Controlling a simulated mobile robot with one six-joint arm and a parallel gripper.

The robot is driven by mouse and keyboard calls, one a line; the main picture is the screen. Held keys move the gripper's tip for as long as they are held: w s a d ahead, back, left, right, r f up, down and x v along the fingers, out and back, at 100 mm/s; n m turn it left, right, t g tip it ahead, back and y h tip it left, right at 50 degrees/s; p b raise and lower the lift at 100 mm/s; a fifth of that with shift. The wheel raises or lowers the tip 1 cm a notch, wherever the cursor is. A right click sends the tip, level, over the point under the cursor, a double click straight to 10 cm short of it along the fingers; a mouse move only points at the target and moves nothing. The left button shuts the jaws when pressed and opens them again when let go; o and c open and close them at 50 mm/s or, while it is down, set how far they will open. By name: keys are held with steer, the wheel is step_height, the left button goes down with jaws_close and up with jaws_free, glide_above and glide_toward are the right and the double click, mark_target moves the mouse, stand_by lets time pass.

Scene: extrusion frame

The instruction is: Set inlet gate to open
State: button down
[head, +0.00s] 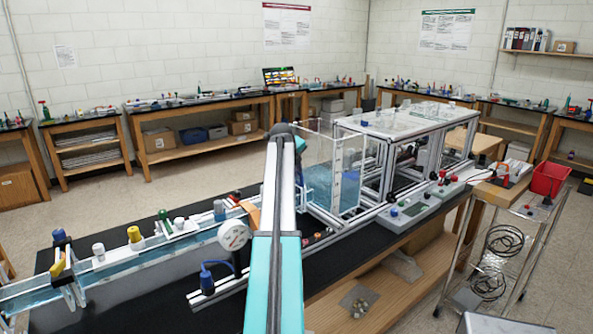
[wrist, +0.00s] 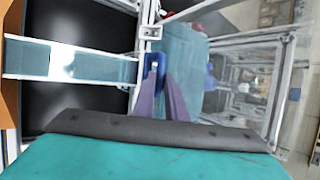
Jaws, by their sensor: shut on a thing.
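My gripper (wrist: 158,88) shows in the wrist view as two purple fingers, shut on a small blue handle (wrist: 152,64). The handle appears to be the inlet gate's. It sits at the tank end of the water channel (wrist: 75,62), beside the clear water tank (wrist: 184,62). How far the gate is raised cannot be told. In the head view my arm hides the gripper and the handle. The water tank (head: 331,185) shows just right of my arm there, and the channel (head: 140,253) runs off to the left.
A framed enclosure (head: 405,130) stands right of the tank, with a grey control box (head: 408,212) in front. A round dial (head: 234,234) and a blue pump-like device (head: 207,280) stand left of my arm. A wire cart (head: 500,225) is at right.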

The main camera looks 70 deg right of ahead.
step_height(320, 180, up, 5)
steer(key=shift+r, duration=0.1)
stand_by(0.3)
steer(key=c, duration=1.8)
jaws_free()
steer(key=shift+o, duration=0.2)
steer(key=b+v, duration=0.3)
steer(key=v, duration=1)
steer(key=shift+a+r, duration=0.15)
steer(key=shift+a, duration=0.05)
steer(key=shift+s, duration=0.2)
